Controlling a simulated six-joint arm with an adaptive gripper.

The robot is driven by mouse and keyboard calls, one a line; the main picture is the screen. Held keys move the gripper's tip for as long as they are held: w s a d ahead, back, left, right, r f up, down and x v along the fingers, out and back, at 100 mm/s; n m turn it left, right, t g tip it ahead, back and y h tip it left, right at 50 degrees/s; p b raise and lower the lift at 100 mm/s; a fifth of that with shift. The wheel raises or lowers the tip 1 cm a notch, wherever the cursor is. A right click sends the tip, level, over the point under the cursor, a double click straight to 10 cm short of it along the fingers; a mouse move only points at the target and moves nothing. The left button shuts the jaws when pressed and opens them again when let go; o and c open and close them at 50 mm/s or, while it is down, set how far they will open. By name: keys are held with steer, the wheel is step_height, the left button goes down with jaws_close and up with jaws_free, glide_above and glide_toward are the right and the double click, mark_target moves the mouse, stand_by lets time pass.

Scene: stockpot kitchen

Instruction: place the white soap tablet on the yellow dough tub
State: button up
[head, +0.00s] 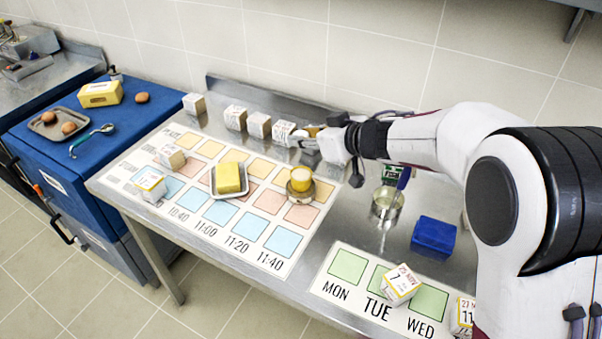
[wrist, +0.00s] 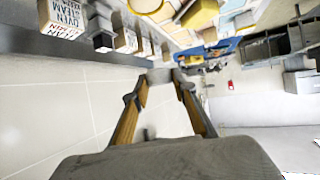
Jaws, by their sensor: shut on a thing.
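My gripper (head: 303,137) is over the back part of the steel table, its fingers pointing left. In the wrist view, the gripper (wrist: 159,77) is shut on a small pale piece, the white soap tablet (wrist: 159,75), between its fingertips. In the head view the tablet is too small and covered to make out clearly. The yellow dough tub (head: 301,180) stands upright on a round tan base on the printed chart, nearer the camera than my gripper and apart from it. Its yellow round shape is cut off at the top of the wrist view (wrist: 146,5).
Several printed boxes (head: 235,118) line the back, near my gripper. A yellow block (head: 229,178) sits on a white dish left of the tub. A metal cup (head: 387,205) with a utensil and a blue box (head: 433,236) stand right. A blue cabinet (head: 85,150) is left.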

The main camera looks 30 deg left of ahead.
steer(key=shift+f, duration=0.1)
glide_above(304, 176)
steer(key=shift+f, duration=3.05)
steer(key=shift+f, duration=1.85)
steer(key=shift+f, duration=0.15)
steer(key=o, duration=1)
